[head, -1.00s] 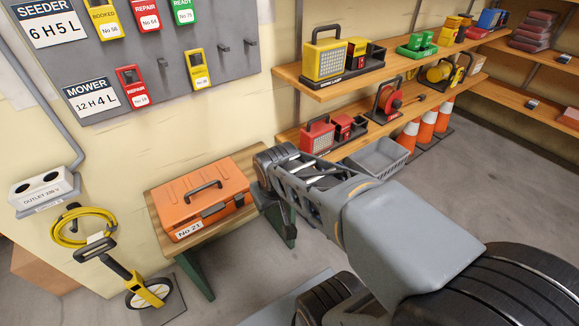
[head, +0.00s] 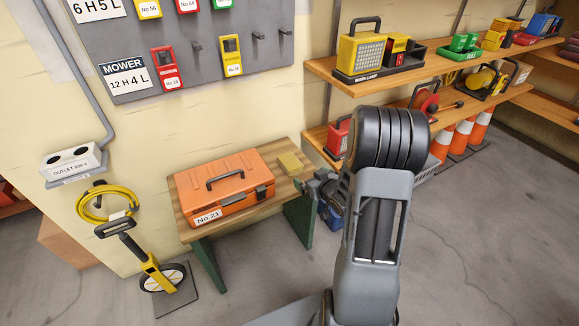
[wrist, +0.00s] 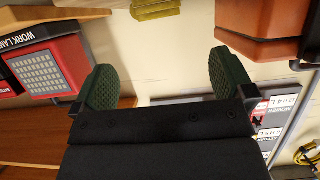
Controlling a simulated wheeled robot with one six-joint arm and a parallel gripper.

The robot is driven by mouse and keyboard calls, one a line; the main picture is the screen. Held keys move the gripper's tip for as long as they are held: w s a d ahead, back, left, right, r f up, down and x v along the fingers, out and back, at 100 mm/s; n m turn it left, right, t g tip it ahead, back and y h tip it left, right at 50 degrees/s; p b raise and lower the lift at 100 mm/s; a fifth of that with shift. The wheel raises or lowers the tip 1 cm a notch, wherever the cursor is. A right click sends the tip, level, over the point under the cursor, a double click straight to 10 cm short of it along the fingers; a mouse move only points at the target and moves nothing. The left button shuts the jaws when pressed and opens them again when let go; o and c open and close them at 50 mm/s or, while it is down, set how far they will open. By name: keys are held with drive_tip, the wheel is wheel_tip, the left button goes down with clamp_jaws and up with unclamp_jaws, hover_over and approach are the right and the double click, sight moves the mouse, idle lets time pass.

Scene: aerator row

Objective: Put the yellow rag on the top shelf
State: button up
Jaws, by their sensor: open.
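The yellow rag (head: 290,163), a small folded block, lies on the right end of the wooden table beside the orange case. It also shows at the top edge of the wrist view (wrist: 155,8), partly cut off. The top shelf (head: 322,77) is the upper wooden board on the right wall, holding a yellow work lamp and other items. My gripper is open and empty in the wrist view (wrist: 165,85), its two green pads wide apart. The rag appears beyond the pads, between them and not touching. In the head view my arm largely hides the gripper, just right of the table.
The orange case (head: 222,188) fills most of the table (head: 182,222). A lower shelf (head: 316,137) holds a red work lamp (head: 338,136). Traffic cones (head: 462,134) stand on the floor at right. A measuring wheel (head: 160,275) stands at left. Floor at the lower right is clear.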

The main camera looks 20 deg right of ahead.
sight(295, 167)
drive_tip(key=b+x, duration=0.3)
drive_tip(key=x, duration=0.9)
drive_tip(key=shift+c, duration=0.4)
drive_tip(key=c, duration=0.9)
drive_tip(key=shift+r, duration=0.1)
